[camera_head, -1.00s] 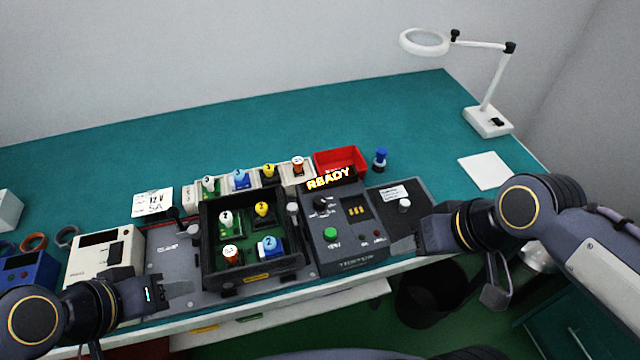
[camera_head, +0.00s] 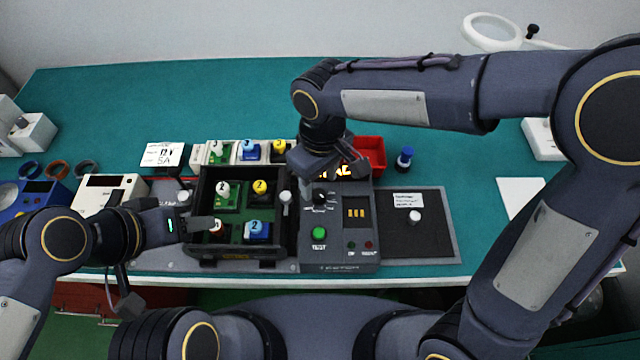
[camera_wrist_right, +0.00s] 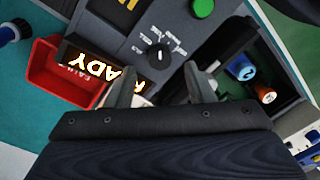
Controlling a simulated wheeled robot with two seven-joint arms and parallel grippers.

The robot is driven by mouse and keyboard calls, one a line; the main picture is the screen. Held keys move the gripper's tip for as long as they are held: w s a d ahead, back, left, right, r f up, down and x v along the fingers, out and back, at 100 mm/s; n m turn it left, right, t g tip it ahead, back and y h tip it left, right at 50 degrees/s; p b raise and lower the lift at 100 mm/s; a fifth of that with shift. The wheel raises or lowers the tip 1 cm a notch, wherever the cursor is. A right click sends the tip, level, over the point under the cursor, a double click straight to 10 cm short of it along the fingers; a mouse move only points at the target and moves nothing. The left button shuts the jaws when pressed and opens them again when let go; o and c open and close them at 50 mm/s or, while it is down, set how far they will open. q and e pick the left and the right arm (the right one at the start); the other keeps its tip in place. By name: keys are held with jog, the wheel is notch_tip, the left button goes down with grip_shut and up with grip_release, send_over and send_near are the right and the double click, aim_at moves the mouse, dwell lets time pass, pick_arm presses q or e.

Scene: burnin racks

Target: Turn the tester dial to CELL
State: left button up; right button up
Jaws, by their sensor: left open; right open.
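The grey tester (camera_head: 340,250) stands at the middle of the bench front, with a green button (camera_head: 319,233) and a lit sign that is partly hidden by my right gripper. Its black dial (camera_head: 320,197) shows just below that gripper. In the right wrist view the dial (camera_wrist_right: 158,57) has a white pointer mark and printed labels around it. My right gripper (camera_wrist_right: 158,88) is open and empty, its fingers pointing down close to the dial, apart from it. My left gripper (camera_head: 205,227) is open at the left front edge of the black tray.
The black tray (camera_head: 240,265) with several numbered modules stands left of the tester. A red bin (camera_head: 370,150) is behind the tester. A dark plate (camera_head: 430,235) with a white knob lies right of it.

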aim_at(319, 192)
jog(key=shift+f, duration=1.8)
jog(key=shift+s, duration=0.1)
jog(key=c, duration=1)
